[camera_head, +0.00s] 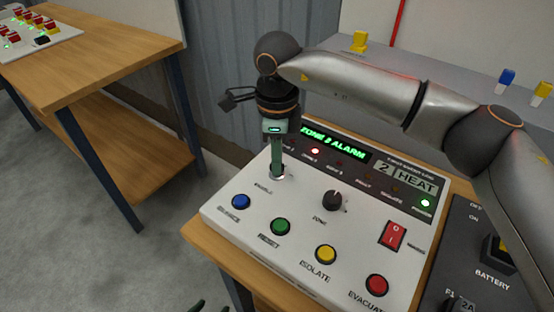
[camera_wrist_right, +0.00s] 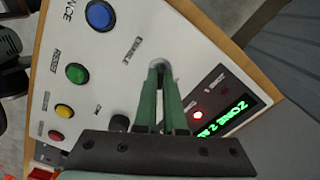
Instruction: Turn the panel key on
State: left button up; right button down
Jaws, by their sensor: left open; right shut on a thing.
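The white alarm panel (camera_head: 225,212) lies tilted on a wooden table. Its key switch, a round metal collar (camera_head: 278,174) beside the "ENABLE" label, is at the panel's left side. It also shows in the right wrist view (camera_wrist_right: 157,64). My right gripper (camera_head: 278,168) points down onto this switch, its green fingers shut on the key, which they mostly hide. I cannot tell the key's angle. My left gripper (camera_head: 210,307) shows only as dark fingertips at the bottom edge, open, apart from the panel.
The panel carries blue (camera_head: 241,201), green (camera_head: 281,226), yellow (camera_head: 326,254) and red (camera_head: 377,285) buttons, a black knob (camera_head: 333,200) and a red rocker switch (camera_head: 393,236). The display (camera_head: 334,143) reads "ZONE 2 ALARM". A dark battery box (camera_head: 465,240) stands at right.

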jog(key=shift+r, duration=0.1)
dwell(0.4)
jog(key=c, duration=1)
grip_release()
notch_tip(320, 180, up, 12)
jog(key=shift+r, duration=0.2)
jog(key=shift+s, duration=0.1)
